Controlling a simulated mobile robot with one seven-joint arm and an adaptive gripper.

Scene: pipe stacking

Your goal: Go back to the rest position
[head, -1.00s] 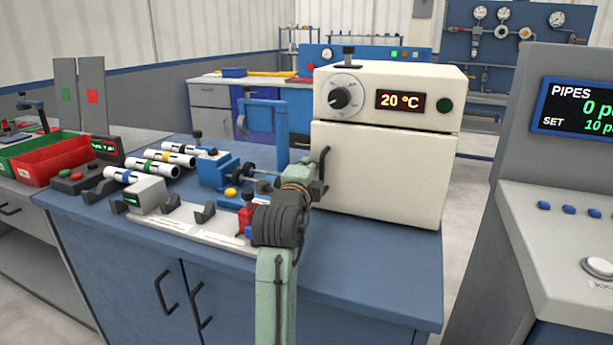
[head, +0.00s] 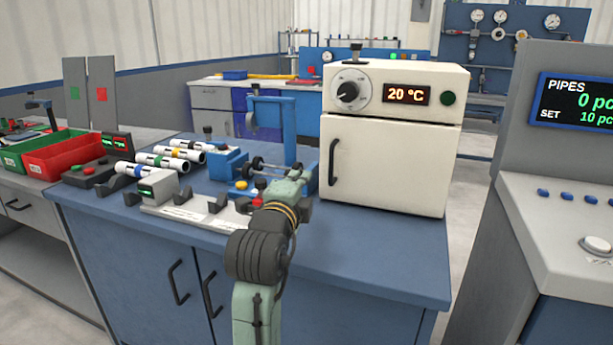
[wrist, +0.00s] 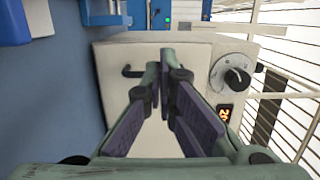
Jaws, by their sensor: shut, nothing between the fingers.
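My gripper (head: 302,172) is in front of the blue fixture on the workbench, left of the oven, partly hidden by my own arm. In the wrist view my gripper (wrist: 165,75) has its two dark-padded fingers together, with nothing between them. The white oven (head: 382,165) stands on the blue bench, its door shut. Its dark handle (head: 334,162) is just right of my gripper in the head view. The oven front (wrist: 110,75) shows behind the fingers in the wrist view, apparently clear of them.
Three white pipes with coloured bands (head: 165,160) lie on supports at the left. Red (head: 65,158) and green bins stand beyond them. A grey console (head: 570,215) stands at the right. The bench top (head: 385,250) before the oven is clear.

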